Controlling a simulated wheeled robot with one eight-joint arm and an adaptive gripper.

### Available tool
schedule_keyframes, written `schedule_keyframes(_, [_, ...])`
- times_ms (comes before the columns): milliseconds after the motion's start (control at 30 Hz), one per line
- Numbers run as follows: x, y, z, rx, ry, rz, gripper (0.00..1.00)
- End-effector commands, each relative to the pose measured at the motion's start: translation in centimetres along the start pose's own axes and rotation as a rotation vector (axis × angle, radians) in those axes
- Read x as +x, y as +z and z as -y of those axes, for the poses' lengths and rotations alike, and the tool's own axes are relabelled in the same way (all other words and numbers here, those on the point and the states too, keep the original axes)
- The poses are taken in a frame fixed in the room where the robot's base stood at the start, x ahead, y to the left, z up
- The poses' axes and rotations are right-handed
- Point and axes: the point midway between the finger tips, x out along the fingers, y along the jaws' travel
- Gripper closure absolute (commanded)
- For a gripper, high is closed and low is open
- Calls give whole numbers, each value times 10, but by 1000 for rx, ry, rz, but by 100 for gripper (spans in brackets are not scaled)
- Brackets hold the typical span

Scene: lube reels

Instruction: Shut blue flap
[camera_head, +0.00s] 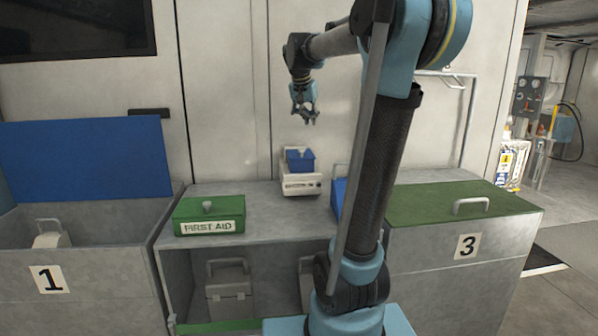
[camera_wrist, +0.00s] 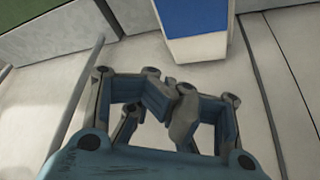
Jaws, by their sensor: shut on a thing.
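A large blue flap (camera_head: 88,158) stands open and upright at the back of grey chest 1 (camera_head: 100,262), on the left.
A green first aid box (camera_head: 209,216) stands on the middle bench (camera_head: 255,226). Chest 3 (camera_head: 460,250) on the right has a shut green lid with a handle. A pale object (camera_head: 51,236) is inside chest 1. My arm hides another blue thing on the bench.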

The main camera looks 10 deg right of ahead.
Motion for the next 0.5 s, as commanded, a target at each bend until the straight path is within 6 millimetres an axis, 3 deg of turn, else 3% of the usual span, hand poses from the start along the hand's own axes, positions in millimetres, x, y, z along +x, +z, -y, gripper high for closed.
schedule_keyframes(500, [-40, 3, -12, 0, 0, 0, 100])
